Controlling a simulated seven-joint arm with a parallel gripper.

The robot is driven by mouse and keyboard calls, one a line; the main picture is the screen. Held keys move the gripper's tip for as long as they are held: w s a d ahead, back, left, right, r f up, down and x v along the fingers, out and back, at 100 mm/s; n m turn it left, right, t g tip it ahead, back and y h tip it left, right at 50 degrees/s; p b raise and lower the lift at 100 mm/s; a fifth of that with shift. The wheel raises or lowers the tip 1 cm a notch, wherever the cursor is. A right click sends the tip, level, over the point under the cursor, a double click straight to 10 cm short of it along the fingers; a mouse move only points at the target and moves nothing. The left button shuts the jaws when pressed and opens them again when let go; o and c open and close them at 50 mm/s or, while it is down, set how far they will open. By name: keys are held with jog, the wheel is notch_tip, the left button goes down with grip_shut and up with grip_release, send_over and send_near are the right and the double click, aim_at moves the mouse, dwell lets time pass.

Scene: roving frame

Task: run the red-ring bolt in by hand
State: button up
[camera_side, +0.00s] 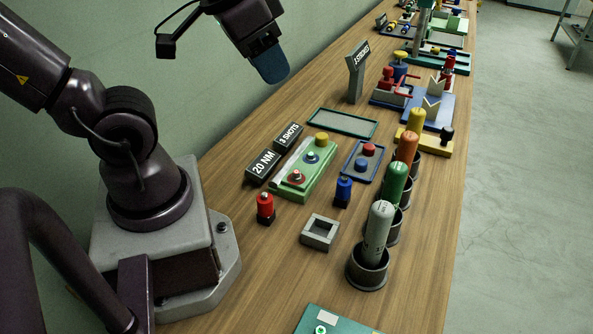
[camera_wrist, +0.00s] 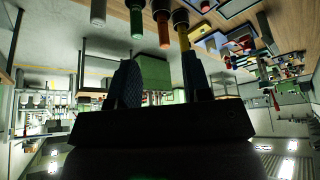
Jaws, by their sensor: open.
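The green block (camera_side: 306,170) lies on the bench in the side view. At its near end is a red ring (camera_side: 296,178) with a small pale bolt head in it. A blue ring (camera_side: 312,157) with a pale centre is in the middle, and a yellow cap (camera_side: 322,139) is at the far end. My gripper (camera_side: 272,66) hangs high above the bench, behind and well apart from the block; one blue pad shows. In the wrist view my gripper (camera_wrist: 163,82) is open, with nothing between its two fingers. The block cannot be made out there.
A red-topped piece (camera_side: 265,206), a blue-topped piece (camera_side: 343,190) and a square grey frame (camera_side: 320,232) stand nearby. A blue tray (camera_side: 345,174) holds caps. Upright coloured cylinders, including a white one (camera_side: 378,228), line the right. Signs (camera_side: 263,166) stand left of the block. An empty tray (camera_side: 342,123) lies beyond.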

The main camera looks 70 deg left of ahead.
jog(key=w+a+f+n+g+y, duration=0.1)
jog(key=w+a+f+n+g, duration=0.1)
jog(key=a+f+n+g, duration=0.3)
jog(key=n+h, duration=0.1)
jog(key=n, duration=1.5)
send_over(296, 173)
notch_tip(296, 173, down, 12)
notch_tip(296, 173, down, 13)
jog(key=shift+r, duration=0.1)
grip_shut()
